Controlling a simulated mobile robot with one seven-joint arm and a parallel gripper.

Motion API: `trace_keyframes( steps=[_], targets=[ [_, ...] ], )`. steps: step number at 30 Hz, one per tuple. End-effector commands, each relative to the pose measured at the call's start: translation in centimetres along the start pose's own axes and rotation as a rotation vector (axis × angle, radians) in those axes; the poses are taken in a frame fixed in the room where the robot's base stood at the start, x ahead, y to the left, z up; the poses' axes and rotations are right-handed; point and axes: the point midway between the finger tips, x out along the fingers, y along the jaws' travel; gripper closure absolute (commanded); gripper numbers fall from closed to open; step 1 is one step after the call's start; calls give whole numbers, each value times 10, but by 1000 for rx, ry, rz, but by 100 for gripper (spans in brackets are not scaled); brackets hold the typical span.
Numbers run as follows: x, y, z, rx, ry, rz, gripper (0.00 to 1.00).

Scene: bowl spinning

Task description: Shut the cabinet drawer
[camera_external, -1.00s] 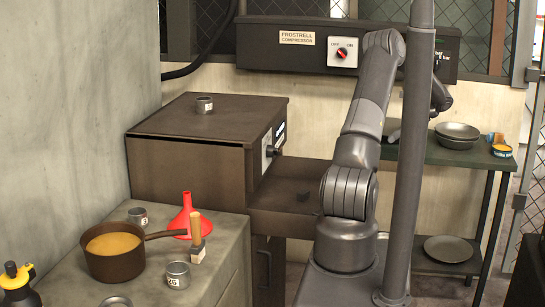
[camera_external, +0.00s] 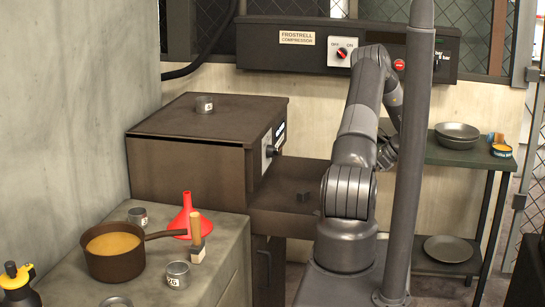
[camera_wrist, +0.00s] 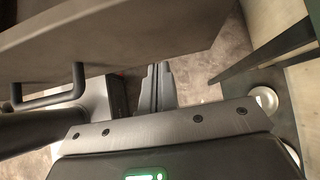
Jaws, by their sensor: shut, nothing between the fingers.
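A dark brown cabinet (camera_external: 285,207) stands left of my arm in the external view, with a small dark block on top. My arm hides part of its right side, and I cannot tell how far its drawer stands out. In the wrist view, a broad brown panel (camera_wrist: 130,35) fills the upper left, with a black bar handle (camera_wrist: 52,98) at its lower left edge. My gripper (camera_wrist: 156,72) is shut and empty, with its fingertips near the panel's lower edge. I cannot tell whether they touch it.
A brown box-shaped appliance (camera_external: 205,150) stands at the left. A grey counter holds a pan (camera_external: 115,262), a red funnel (camera_external: 187,215) and small tins. A dark shelf (camera_external: 470,160) with plates stands at the right. Open floor shows in the wrist view.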

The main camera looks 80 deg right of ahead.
Motion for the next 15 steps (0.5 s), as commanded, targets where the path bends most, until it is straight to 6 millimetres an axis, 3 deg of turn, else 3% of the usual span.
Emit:
trace_keyframes(
  steps=[6, 15],
  targets=[
    [11, 0, 11, 1, 2, 0, 100],
    [12, 0, 12, 2, 1, 0, 100]
  ],
)
